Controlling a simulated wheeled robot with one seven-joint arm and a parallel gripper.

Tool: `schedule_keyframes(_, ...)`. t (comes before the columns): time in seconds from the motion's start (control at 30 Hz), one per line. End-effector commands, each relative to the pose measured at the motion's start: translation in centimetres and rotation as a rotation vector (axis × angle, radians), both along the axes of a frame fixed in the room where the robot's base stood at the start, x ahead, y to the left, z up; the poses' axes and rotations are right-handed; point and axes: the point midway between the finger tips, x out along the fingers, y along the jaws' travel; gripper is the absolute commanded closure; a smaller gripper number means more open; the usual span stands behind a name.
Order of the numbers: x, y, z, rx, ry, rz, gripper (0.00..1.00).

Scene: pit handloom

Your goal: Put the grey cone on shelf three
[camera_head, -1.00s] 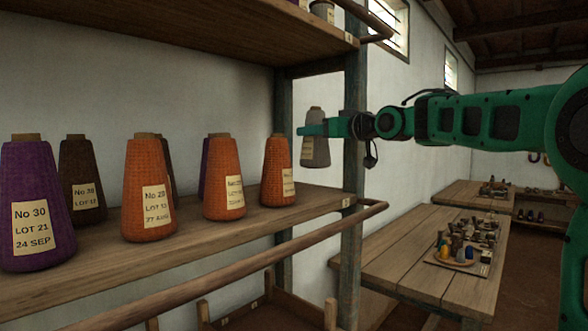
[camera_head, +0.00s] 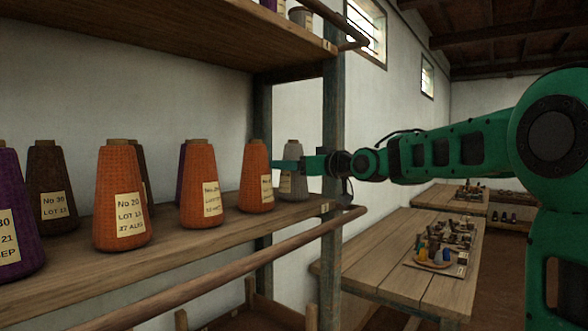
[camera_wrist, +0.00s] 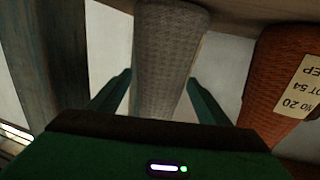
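The grey cone (camera_head: 293,181) is upright at the right end of the middle shelf board (camera_head: 150,247), whose front edge carries a small tag that seems to read 3. My gripper (camera_head: 290,165) reaches in from the right past the post and is around the cone. In the wrist view the grey cone (camera_wrist: 168,58) lies between the two fingers (camera_wrist: 160,88), whose tips meet its sides. The cone's base is at or just above the board; I cannot tell whether it touches. Its label is partly hidden by the gripper.
An orange cone (camera_head: 256,178) stands just left of the grey cone. More orange, brown and purple cones fill the board leftward. A post (camera_head: 333,110) and a wooden front rail (camera_head: 200,271) bound the shelf. An upper shelf (camera_head: 170,40) is overhead. Tables (camera_head: 400,260) stand right.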

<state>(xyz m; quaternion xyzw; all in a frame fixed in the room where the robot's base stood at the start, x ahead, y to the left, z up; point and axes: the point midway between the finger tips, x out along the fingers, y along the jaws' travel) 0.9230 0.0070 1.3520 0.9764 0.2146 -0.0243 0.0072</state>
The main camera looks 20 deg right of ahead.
Motion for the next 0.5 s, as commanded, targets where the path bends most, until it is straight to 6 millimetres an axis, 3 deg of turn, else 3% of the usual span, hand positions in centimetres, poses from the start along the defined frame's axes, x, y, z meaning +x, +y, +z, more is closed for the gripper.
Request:
schedule_keyframes(0.3,-0.3,-0.2,0.0,0.0,0.0,-0.001,0.3)
schedule_keyframes(0.5,-2.7,-1.3,0.2,-0.001,-0.001,-0.002,0.3)
